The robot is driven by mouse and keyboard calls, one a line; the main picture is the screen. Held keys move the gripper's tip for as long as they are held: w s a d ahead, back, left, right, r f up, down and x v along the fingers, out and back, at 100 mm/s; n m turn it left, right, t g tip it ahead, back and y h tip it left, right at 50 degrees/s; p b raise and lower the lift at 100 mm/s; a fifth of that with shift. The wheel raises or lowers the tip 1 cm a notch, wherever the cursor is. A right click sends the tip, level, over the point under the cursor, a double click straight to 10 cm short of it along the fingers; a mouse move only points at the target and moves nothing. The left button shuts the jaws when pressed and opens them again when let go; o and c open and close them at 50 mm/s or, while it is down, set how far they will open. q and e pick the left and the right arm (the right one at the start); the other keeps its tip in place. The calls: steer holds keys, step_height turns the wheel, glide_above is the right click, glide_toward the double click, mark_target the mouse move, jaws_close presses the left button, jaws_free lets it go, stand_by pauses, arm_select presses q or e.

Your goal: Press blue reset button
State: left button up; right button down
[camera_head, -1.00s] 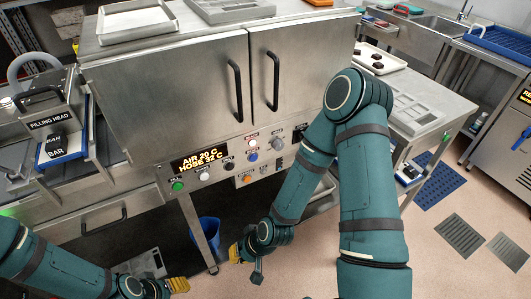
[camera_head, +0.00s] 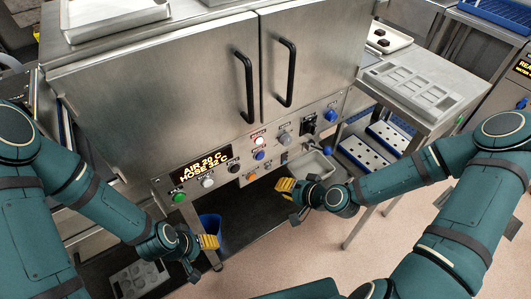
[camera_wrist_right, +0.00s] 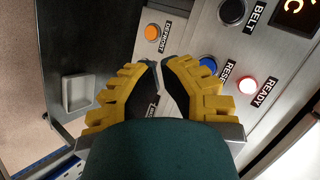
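The blue reset button (camera_head: 259,155) is on the steel cabinet's front panel, just below the lit ready lamp (camera_head: 257,141). In the right wrist view the reset button (camera_wrist_right: 207,63) is right of my fingers; its label is partly covered. My right gripper (camera_head: 287,187) is below and right of the button, apart from it in the head view.
A display (camera_head: 204,168) is to the left. A blue bin (camera_head: 210,226) stands below. A side table with a mould (camera_head: 420,92) is right.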

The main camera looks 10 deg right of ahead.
mark_target(260, 156)
stand_by(0.3)
steer(key=w+a, duration=0.3)
steer(key=w, duration=0.5)
steer(key=shift+b, duration=0.45)
steer(key=shift+w, duration=0.25)
stand_by(1.0)
steer(key=shift+w+a, duration=0.15)
steer(key=shift+w, duration=0.1)
steer(key=shift+w+a, duration=0.15)
steer(key=shift+w, duration=0.25)
stand_by(0.8)
steer(key=shift+s, duration=0.1)
steer(key=shift+s+d, duration=0.3)
steer(key=shift+s, duration=0.4)
steer(key=shift+s, duration=0.1)
